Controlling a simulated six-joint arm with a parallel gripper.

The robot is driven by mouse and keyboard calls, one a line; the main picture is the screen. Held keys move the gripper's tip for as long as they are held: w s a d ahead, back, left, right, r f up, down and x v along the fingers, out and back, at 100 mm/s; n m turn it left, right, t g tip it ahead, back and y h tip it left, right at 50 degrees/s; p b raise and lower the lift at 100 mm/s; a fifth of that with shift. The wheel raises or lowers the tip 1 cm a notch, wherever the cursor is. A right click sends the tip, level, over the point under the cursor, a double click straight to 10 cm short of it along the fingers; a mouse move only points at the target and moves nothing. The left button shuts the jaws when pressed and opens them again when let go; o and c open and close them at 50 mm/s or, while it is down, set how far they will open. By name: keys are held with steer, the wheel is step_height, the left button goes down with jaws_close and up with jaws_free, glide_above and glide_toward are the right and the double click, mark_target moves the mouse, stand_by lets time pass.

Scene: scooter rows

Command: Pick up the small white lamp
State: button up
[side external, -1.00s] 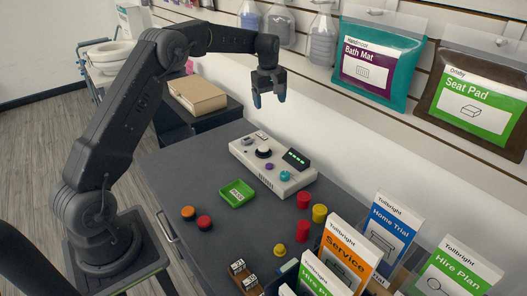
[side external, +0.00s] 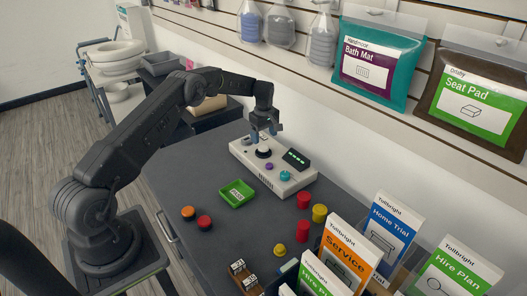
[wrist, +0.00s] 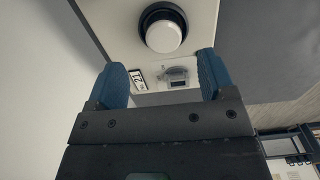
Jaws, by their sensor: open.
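The small white lamp (side external: 263,149) is a rounded white cap in a dark collar on top of a pale control box (side external: 245,160) on the grey bench. In the wrist view the lamp (wrist: 163,36) shows whole, beyond my fingertips. My gripper (side external: 267,133) is above the far left end of the box, close to the lamp. Its two blue fingers are apart with nothing between them in the wrist view (wrist: 160,72); the lamp is not between them.
The box also carries a dark display (side external: 296,158) and coloured buttons. Leaflets (side external: 393,230) stand at front right. A wall rises behind the bench.

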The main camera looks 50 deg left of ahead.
mark_target(263, 147)
steer(key=f, duration=0.5)
steer(key=shift+s+f, duration=0.1)
steer(key=shift+s, duration=0.15)
steer(key=c, duration=1.1)
